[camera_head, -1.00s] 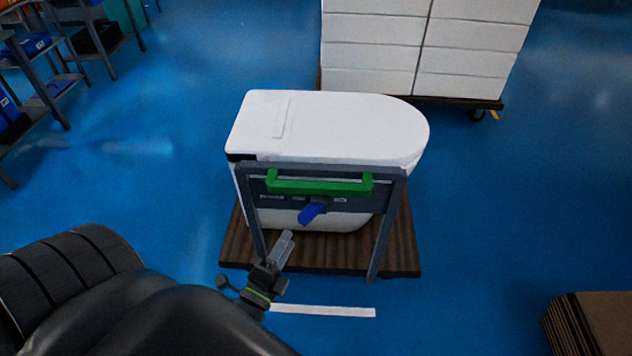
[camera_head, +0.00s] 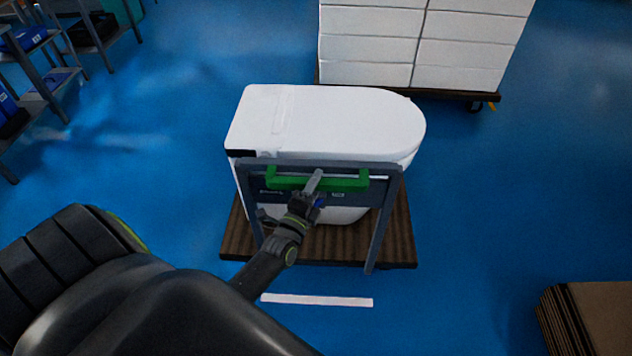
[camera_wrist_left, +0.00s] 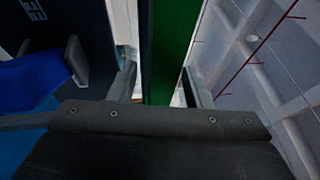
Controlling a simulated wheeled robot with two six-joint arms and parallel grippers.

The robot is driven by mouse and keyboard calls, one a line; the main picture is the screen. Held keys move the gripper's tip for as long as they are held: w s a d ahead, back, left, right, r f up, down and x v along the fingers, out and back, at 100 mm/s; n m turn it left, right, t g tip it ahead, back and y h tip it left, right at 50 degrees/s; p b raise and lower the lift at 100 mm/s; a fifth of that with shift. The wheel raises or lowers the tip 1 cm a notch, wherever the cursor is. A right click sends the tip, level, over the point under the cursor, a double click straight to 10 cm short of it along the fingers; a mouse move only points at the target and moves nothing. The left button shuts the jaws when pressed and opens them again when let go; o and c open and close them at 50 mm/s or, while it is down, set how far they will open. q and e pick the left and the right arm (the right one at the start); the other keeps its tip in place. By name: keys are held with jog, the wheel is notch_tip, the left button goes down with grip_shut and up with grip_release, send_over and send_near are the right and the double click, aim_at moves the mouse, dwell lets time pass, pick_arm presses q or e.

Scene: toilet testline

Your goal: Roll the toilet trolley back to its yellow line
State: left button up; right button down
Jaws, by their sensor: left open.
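The toilet trolley has a brown wooden deck (camera_head: 400,235) and a dark grey upright frame (camera_head: 388,200) with a green handle (camera_head: 345,183) across its top. A white toilet (camera_head: 330,120) stands on the deck. My left gripper (camera_head: 314,182) is at the middle of the green handle in the head view. In the left wrist view the green handle (camera_wrist_left: 176,45) passes between the two open fingers. A blue part (camera_wrist_left: 35,85) of the trolley shows to the left there. A whitish line (camera_head: 317,300) lies on the floor in front of the trolley. My right gripper is not in view.
A second dark trolley base (camera_head: 430,94) with stacked white boxes (camera_head: 420,45) stands behind. Shelves (camera_head: 35,65) are at the left. Brown cardboard (camera_head: 600,315) is stacked at the lower right. Blue floor is clear on the trolley's right.

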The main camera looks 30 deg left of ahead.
pick_arm(q)
jog(key=shift+w, duration=0.25)
grip_shut()
jog(key=shift+s, duration=0.1)
